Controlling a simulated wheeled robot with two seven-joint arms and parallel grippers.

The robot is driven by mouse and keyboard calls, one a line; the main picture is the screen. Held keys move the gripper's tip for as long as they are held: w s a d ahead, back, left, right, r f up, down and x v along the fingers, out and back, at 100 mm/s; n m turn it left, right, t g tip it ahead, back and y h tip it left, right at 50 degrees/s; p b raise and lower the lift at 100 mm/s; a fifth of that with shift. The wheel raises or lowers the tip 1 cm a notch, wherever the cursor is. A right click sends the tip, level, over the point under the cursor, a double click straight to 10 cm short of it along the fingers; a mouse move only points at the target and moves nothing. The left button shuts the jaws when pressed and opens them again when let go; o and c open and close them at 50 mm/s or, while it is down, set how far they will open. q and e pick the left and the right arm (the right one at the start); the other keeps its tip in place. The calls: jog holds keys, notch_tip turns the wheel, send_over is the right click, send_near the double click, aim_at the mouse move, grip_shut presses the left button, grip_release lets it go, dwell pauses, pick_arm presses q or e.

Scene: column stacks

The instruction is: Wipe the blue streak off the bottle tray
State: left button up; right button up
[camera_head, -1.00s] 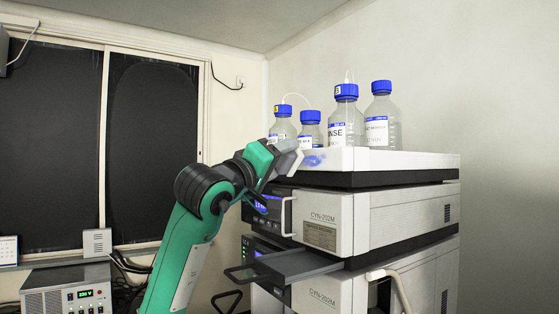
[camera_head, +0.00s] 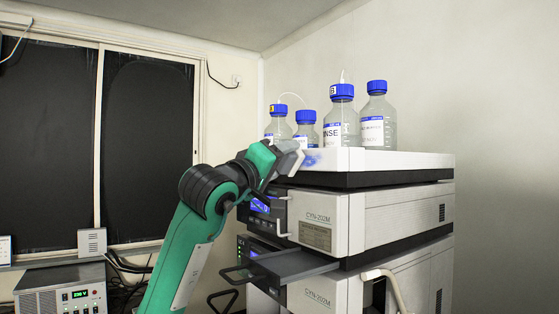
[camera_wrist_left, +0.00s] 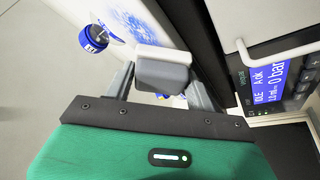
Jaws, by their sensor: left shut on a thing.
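The bottle tray (camera_head: 390,162) is a white slab on top of the instrument stack, with bottles on it. A blue streak (camera_head: 313,160) marks its front face near the left end; the streak also shows in the left wrist view (camera_wrist_left: 137,18). My left gripper (camera_head: 284,160) is shut on a grey block with a white pad (camera_wrist_left: 163,65), just left of the streak in the head view. The pad is close to the tray face; I cannot tell whether it touches. Part of the streak may be hidden behind it. My right gripper is not in view.
Several clear bottles with blue caps (camera_head: 341,120) stand on the tray. Below are the instrument's front handle (camera_head: 283,214) and an open grey drawer (camera_head: 295,263) that juts out. A power unit (camera_head: 62,292) stands at the lower left.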

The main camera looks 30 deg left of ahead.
aim_at(299, 158)
pick_arm(q)
jog(key=shift+w, duration=0.2)
jog(key=shift+d, duration=0.15)
jog(key=shift+s+d, duration=0.35)
jog(key=shift+d, duration=0.35)
jog(key=shift+s+d, duration=0.3)
jog(key=shift+d, duration=0.35)
jog(key=shift+s+d, duration=0.35)
jog(key=shift+d, duration=0.35)
jog(key=shift+s+d+b, duration=0.15)
jog(key=shift+s+d, duration=0.15)
jog(key=shift+d, duration=0.55)
jog(key=shift+s+d+b, duration=0.15)
jog(key=shift+s+d, duration=0.15)
jog(key=shift+d, duration=0.55)
jog(key=shift+w+a+b, duration=0.2)
jog(key=shift+w+a, duration=0.05)
jog(key=shift+a, duration=0.35)
jog(key=shift+w+a+b, duration=0.15)
jog(key=shift+w+a, duration=0.1)
jog(key=shift+a, duration=0.3)
jog(key=shift+w+a, duration=0.2)
jog(key=shift+a, duration=0.3)
jog(key=shift+w+a, duration=0.2)
jog(key=shift+a, duration=0.25)
jog(key=shift+w+a, duration=0.35)
jog(key=shift+a, duration=0.55)
jog(key=shift+w+a, duration=0.35)
jog(key=shift+a, duration=0.5)
